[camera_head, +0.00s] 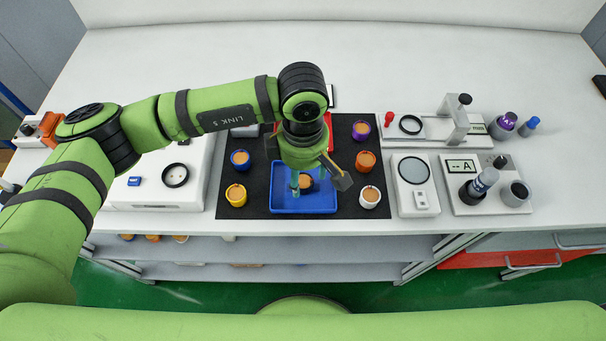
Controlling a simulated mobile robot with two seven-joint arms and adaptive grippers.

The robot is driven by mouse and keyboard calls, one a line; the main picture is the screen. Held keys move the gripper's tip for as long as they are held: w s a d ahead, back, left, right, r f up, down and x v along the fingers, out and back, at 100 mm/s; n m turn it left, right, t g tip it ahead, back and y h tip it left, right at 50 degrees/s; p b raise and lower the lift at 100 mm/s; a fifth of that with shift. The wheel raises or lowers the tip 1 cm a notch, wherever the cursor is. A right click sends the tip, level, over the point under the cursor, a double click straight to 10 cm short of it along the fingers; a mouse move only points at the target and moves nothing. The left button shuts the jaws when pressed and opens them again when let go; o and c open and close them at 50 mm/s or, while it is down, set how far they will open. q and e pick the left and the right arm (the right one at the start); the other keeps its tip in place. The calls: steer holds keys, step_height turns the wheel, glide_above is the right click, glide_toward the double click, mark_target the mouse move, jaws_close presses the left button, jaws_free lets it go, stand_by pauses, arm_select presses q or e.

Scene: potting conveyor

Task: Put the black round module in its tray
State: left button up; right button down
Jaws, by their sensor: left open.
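The round module with a tan top and a dark rim (307,183), apparently the black one, is inside the blue tray (288,208), right of the tray's middle. My left gripper (318,185) reaches down over the tray with its fingers apart. One finger is just left of the module and the other is off to its right, near the tray's right edge. I cannot tell whether a finger touches the module. The gripper and wrist hide the back of the tray. My right gripper is not in view.
Blue (240,159), yellow (236,194), purple (361,129), orange (365,160) and white (370,196) modules stand around the tray on a black mat (258,150). Something red shows behind my wrist. Instruments stand right, including a scale-like device (413,171). The back of the bench is clear.

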mark_target(303, 182)
arm_select(q)
step_height(303, 182, up, 10)
steer(key=b, duration=0.2)
steer(key=shift+r+b, duration=0.15)
steer(key=shift+b, duration=0.15)
